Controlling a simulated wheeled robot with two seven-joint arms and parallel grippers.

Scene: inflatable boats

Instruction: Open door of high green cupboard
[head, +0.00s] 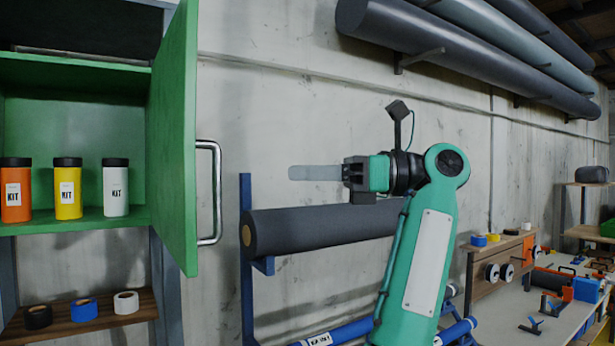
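The high green cupboard (75,68) is at the left of the head view, with its inside showing. Its green door (174,140) stands wide open, swung out at the cupboard's right side. A metal bar handle (217,192) is on the door's outer face.
Orange (16,190), yellow (68,189) and white (115,188) kit bottles stand in the cupboard. Tape rolls (84,309) lie on a wooden shelf below. A dark fabric roll (320,228) on a blue rack is below my gripper. A cluttered workbench (500,310) is at the right.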

